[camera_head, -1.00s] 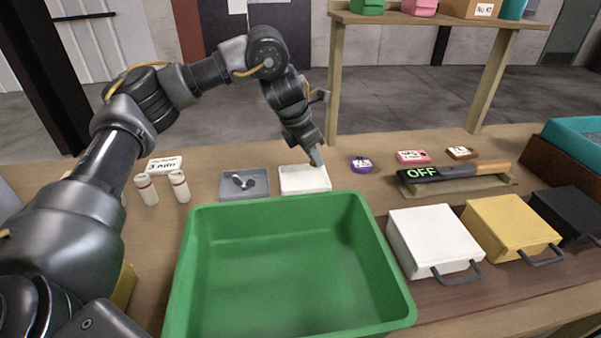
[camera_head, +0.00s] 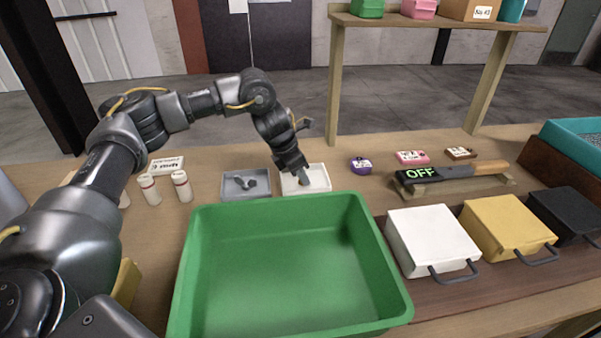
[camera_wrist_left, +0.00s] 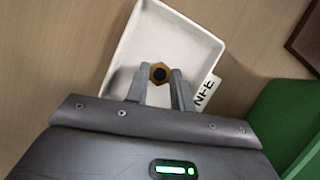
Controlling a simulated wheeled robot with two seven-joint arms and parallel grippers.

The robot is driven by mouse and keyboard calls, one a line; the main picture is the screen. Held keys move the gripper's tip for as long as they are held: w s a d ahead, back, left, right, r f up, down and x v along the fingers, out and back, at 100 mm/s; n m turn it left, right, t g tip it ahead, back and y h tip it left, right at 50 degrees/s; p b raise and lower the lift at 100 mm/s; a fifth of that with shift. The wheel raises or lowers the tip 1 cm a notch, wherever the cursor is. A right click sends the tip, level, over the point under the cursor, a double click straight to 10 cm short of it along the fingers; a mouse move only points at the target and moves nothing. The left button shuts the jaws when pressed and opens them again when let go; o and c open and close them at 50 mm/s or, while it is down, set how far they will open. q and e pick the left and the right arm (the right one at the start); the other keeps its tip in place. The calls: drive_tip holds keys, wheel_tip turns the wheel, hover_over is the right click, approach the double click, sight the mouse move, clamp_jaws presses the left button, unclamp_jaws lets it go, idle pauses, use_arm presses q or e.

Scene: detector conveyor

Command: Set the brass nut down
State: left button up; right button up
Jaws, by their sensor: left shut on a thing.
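The brass nut (camera_wrist_left: 159,73) shows in the left wrist view as a gold hexagon with a dark hole, between the two fingertips. My left gripper (camera_wrist_left: 158,75) is shut on it, over the white tray (camera_wrist_left: 197,37). In the head view my left gripper (camera_head: 303,181) points down into the white tray (camera_head: 322,186), and the nut is hidden there. I cannot tell whether the nut touches the tray floor. My right gripper is not in view.
A grey tray (camera_head: 232,193) with dark pieces sits left of the white tray. A large green bin (camera_head: 280,265) stands in front. White-and-red bottles (camera_head: 182,186) are at the left. A purple item (camera_head: 361,166) and an "OFF" detector (camera_head: 440,174) are at the right.

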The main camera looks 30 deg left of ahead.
use_arm(q)
drive_tip(key=o, duration=1)
drive_tip(key=shift+c, duration=0.2)
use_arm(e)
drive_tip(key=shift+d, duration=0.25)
